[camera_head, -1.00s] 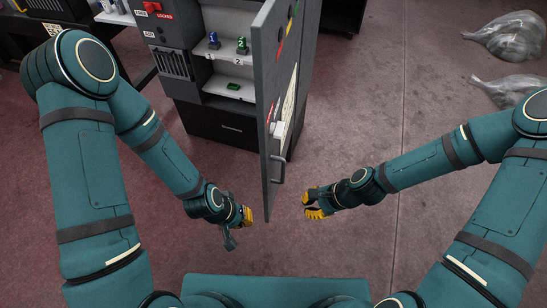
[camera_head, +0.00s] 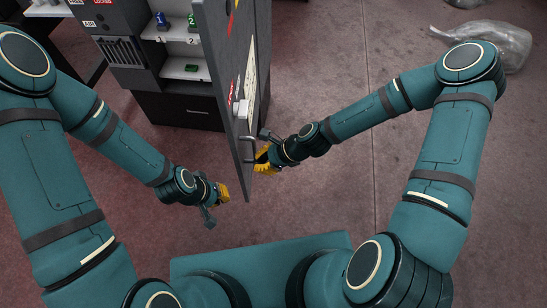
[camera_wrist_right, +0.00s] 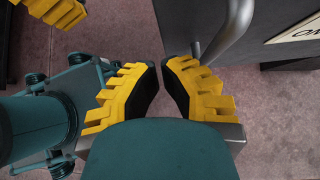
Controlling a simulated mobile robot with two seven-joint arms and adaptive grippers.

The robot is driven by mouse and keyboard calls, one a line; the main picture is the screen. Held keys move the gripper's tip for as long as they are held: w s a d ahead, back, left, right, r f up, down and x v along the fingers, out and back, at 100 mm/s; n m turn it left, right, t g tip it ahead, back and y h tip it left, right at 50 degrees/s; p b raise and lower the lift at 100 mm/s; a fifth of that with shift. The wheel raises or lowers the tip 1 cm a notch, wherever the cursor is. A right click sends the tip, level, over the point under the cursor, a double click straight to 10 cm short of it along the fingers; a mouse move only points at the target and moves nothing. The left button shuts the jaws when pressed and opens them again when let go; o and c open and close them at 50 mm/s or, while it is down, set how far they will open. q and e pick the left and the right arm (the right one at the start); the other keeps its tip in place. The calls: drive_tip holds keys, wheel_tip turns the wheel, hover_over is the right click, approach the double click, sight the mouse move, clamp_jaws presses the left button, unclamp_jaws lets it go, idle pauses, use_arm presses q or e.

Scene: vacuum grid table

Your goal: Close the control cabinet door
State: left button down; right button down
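The control cabinet (camera_head: 178,107) stands at the upper left with its grey door (camera_head: 228,70) swung open toward me. The door's bar handle (camera_head: 249,150) is on its right-hand face, near the free edge. My right gripper (camera_head: 262,160) is beside that handle. In the right wrist view its yellow fingers (camera_wrist_right: 161,64) have a narrow empty gap, and the handle (camera_wrist_right: 232,32) lies outside them, to the right. My left gripper (camera_head: 223,192) is left of the door's lower edge, apart from it; its finger gap is unclear.
Inside the cabinet are shelves with a blue block (camera_head: 161,21) and green items (camera_head: 192,67). A clear plastic bag (camera_head: 485,42) lies on the floor at the upper right. The floor right of the door is otherwise mostly clear.

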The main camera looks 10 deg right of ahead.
drive_tip(key=shift+w+a+r, duration=0.1)
drive_tip(key=shift+w+a, duration=0.15)
drive_tip(key=shift+a, duration=0.7)
drive_tip(key=shift+w+a, duration=0.2)
drive_tip(key=shift+a, duration=0.75)
drive_tip(key=shift+a, duration=0.15)
